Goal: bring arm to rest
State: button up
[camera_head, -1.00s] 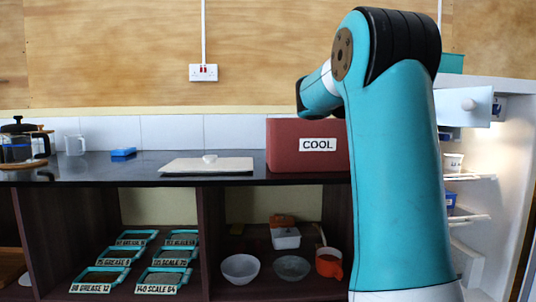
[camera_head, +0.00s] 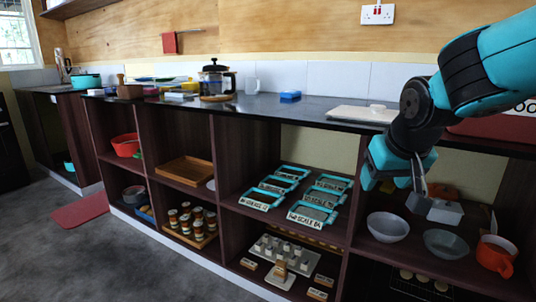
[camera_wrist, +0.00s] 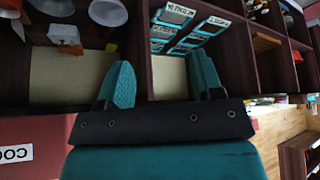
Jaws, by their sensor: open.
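My arm (camera_head: 480,75) comes in from the upper right of the head view, bent, with the wrist hanging down. My gripper (camera_head: 390,178) points downward in front of the counter's shelf openings, to the right of the teal-framed trays. In the wrist view my gripper (camera_wrist: 162,82) shows two teal fingers spread well apart with nothing between them. The pale back panel and the dark shelf divider show behind the fingers. The fingertips partly blend into the arm in the head view.
Below are bowls (camera_head: 388,227), an orange mug (camera_head: 495,255) and teal-framed trays (camera_head: 318,200).

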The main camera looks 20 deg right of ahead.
jog(key=s+a+f+n+g+y+p, duration=0.25)
jog(key=s+a+n+g+y, duration=0.55)
jog(key=s+a, duration=1.05)
notch_tip(320, 180, up, 25)
jog(key=w+n+t+h+p, duration=0.1)
jog(key=t+h+p, duration=0.1)
jog(key=p, duration=2.2)
jog(key=shift+a+p, duration=0.15)
jog(key=shift+p, duration=0.2)
jog(key=shift+w, duration=0.1)
